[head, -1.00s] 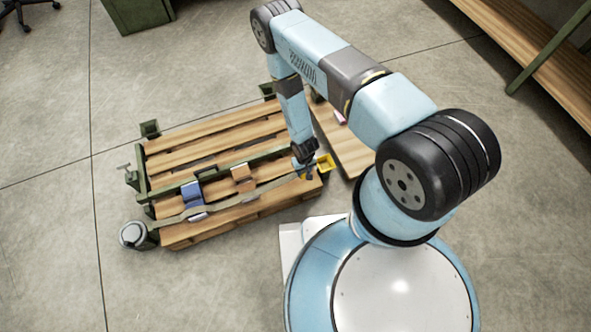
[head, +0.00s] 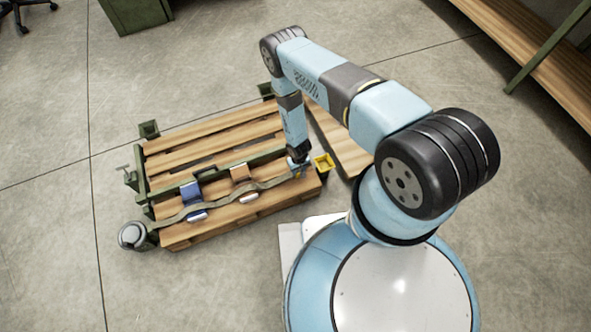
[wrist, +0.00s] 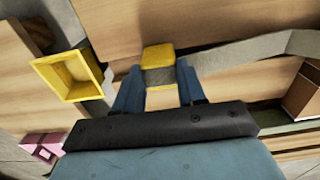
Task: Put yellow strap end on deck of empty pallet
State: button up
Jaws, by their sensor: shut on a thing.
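My gripper (wrist: 157,85) is shut on the yellow strap end (wrist: 158,56), whose yellow tip and grey part show between the blue fingers. In the head view my gripper (head: 298,169) is at the right end of the wooden pallet (head: 208,150), low over its deck. Whether the strap end touches the boards cannot be told. The grey strap (head: 252,191) runs left in waves along the pallet's near side to a grey round reel (head: 136,236) at the near left corner. In the head view my gripper mostly hides the yellow end.
A blue piece (head: 192,192) and a tan piece (head: 241,176) lie near the strap. A green bar crosses the pallet. A pink item (wrist: 42,146) shows at the wrist view's lower left.

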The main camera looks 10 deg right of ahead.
aim_at(298, 171)
jog(key=o, duration=1.1)
notch_tip(298, 171, up, 12)
dwell(0.4)
